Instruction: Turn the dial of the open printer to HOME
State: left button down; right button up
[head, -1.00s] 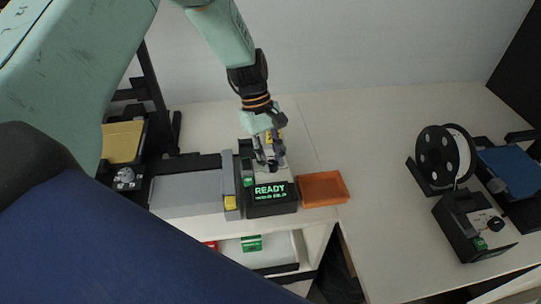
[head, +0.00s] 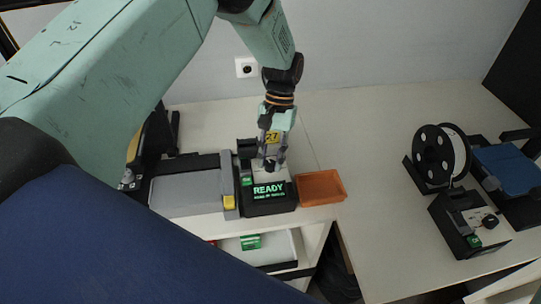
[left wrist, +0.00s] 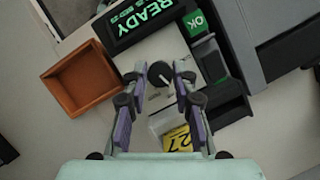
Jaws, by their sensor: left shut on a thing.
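A black control box with a lit green READY display (head: 268,190) stands at the centre of the bench. Its small second line is too small to read. The dial (left wrist: 160,75), round and black with a pale pointer mark, sits on the box's light top plate in the left wrist view. My left gripper (head: 270,163) points down over this plate. In the left wrist view its two fingers (left wrist: 164,82) stand on either side of the dial, shut on it. The dial's labels are hidden or unreadable. My right gripper is not in view.
A grey unit with a yellow latch (head: 229,202) adjoins the box on the left. An orange tray (head: 320,187) lies close on its right. A second control box (head: 466,224) and a black spool (head: 433,153) stand far right. The bench between is clear.

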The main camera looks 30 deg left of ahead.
pick_arm(q)
jog(key=shift+d+m+y, duration=0.1)
jog(key=shift+m+y, duration=0.5)
jog(key=shift+m, duration=0.9)
jog(key=c, duration=1.1)
grip_release()
jog(key=shift+o, duration=0.2)
jog(key=v, duration=1.2)
jog(key=shift+f, duration=0.1)
